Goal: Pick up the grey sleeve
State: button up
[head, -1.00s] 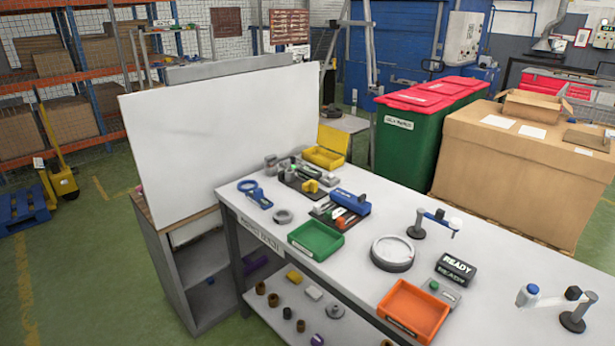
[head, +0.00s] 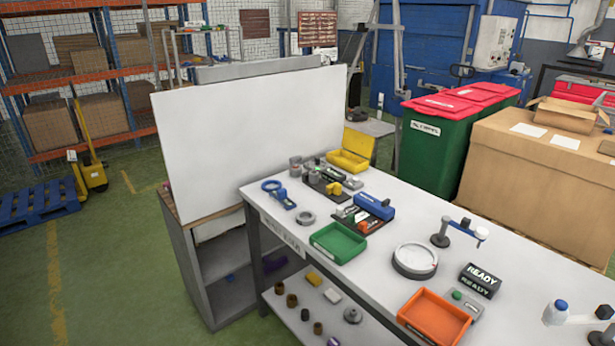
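I cannot tell for sure which thing is the grey sleeve. A short grey cylinder (head: 295,165) stands at the table's far left end, by the dark tray of parts. A flat grey ring (head: 305,218) lies on the white table (head: 375,283) between the blue ring-shaped tool and the green tray. A grey flanged piece (head: 353,315) is on the lower shelf among several small brown and dark cylinders. My gripper is not in view.
The table also holds a green tray (head: 338,243), an orange tray (head: 434,318), a round grey turntable (head: 415,261), a READY sign (head: 479,280) and a yellow bin (head: 350,160). A white board (head: 250,130) stands behind its left end. Green floor at left is open.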

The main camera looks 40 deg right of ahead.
aim_at(313, 174)
jog(key=i, duration=0.85)
jog(key=z, duration=0.05)
